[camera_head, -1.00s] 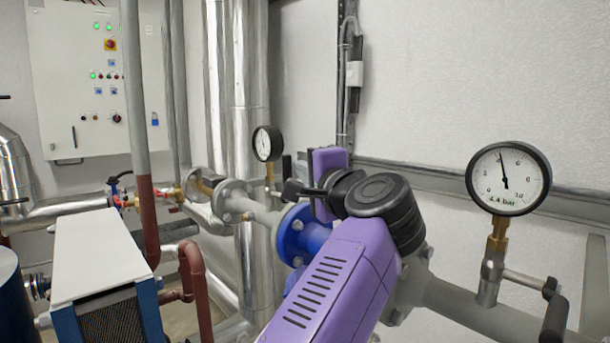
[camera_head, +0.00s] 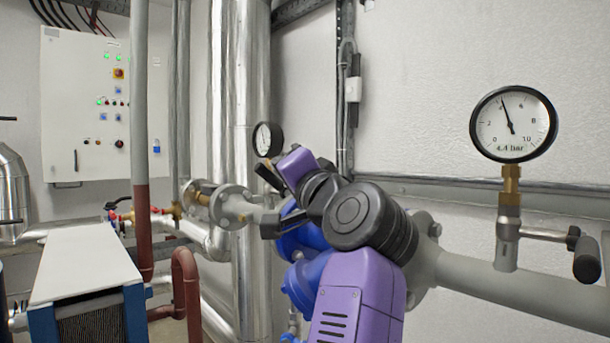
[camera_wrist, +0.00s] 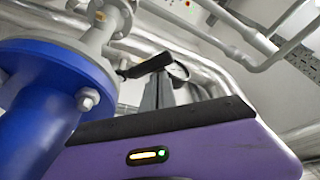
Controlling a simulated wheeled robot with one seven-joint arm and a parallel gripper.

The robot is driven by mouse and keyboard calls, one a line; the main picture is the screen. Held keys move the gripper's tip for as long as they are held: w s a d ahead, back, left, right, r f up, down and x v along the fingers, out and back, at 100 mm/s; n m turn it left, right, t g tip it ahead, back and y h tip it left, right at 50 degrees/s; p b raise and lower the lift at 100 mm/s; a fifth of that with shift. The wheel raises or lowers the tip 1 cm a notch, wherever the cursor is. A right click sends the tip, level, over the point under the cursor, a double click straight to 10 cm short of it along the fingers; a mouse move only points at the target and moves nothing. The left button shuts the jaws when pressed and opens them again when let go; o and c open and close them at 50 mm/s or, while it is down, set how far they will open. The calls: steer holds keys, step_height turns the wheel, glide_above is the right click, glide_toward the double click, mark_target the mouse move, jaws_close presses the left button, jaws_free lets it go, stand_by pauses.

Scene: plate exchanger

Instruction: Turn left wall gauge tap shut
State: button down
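The left wall gauge (camera_head: 267,139) is a small round white dial with a black rim, in front of the silver pipes in the head view. My gripper (camera_head: 263,199) is just below and in front of it, with its two dark fingers apart and nothing seen between them. The gauge's tap is hidden behind my gripper in the head view. In the wrist view the gauge (camera_wrist: 177,72) shows small, beyond my purple gripper body. A dark bar lies just in front of it; I cannot tell whether this is a finger or the tap handle.
A larger gauge (camera_head: 513,124) with a black-ended tap lever (camera_head: 585,255) stands on the grey pipe at the right. A blue flanged fitting (camera_head: 301,285) is close behind my arm. A white-topped unit (camera_head: 85,262) and red-brown pipes (camera_head: 185,285) stand at the left.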

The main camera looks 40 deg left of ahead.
mark_target(265, 180)
steer(key=shift+s+f+n+y, duration=0.35)
steer(key=shift+f+n, duration=0.2)
steer(key=shift+n, duration=0.25)
steer(key=shift+s+a+f+b, duration=0.1)
steer(key=shift+s+a+b, duration=0.15)
steer(key=shift+b, duration=0.1)
steer(key=shift+s+f, duration=0.5)
steer(key=shift+f, duration=0.3)
step_height(265, 180, up, 20)
steer(key=p, duration=1.5)
